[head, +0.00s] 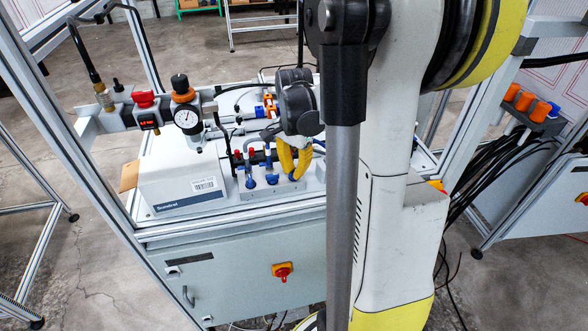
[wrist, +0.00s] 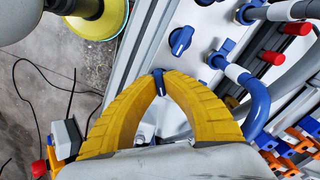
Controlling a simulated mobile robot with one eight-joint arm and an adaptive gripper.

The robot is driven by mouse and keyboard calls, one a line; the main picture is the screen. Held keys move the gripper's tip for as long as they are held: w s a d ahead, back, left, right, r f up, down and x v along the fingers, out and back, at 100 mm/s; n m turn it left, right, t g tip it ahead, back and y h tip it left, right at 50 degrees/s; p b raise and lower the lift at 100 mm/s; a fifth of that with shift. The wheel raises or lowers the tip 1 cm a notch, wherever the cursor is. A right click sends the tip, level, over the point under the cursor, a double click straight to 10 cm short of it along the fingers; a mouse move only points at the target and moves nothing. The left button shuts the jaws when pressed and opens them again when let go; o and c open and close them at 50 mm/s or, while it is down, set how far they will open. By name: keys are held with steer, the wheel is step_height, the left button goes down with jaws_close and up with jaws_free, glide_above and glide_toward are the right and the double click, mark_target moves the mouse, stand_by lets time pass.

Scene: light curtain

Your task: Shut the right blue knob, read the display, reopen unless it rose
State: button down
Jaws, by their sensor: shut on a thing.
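The right blue knob (wrist: 159,83) sits between the tips of my yellow gripper (wrist: 160,77) in the wrist view, with a pale line on its face. My gripper is shut on it, and the fingers touch its sides. In the head view my gripper (head: 294,176) reaches down to the right end of the grey valve block (head: 232,192) and mostly hides this knob. The middle blue knob (wrist: 181,40) is free, and shows in the head view too (head: 271,179). The left blue knob (head: 251,183) is also free. The small red-lit display (head: 148,123) is too small to read.
A round gauge (head: 187,119) stands beside the display. Blue hoses (wrist: 257,104) and red-capped fittings (wrist: 272,58) lie close to my fingers. A white box (head: 180,175) is left of the valve block. Aluminium posts (head: 75,105) frame the bench.

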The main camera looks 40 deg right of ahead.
mark_target(294, 171)
steer(key=n, duration=0.5)
steer(key=shift+n, duration=0.3)
steer(key=n, duration=0.4)
steer(key=shift+n+p, duration=0.35)
steer(key=shift+n, duration=0.05)
steer(key=c, duration=1.8)
jaws_free()
step_height(294, 171, up, 12)
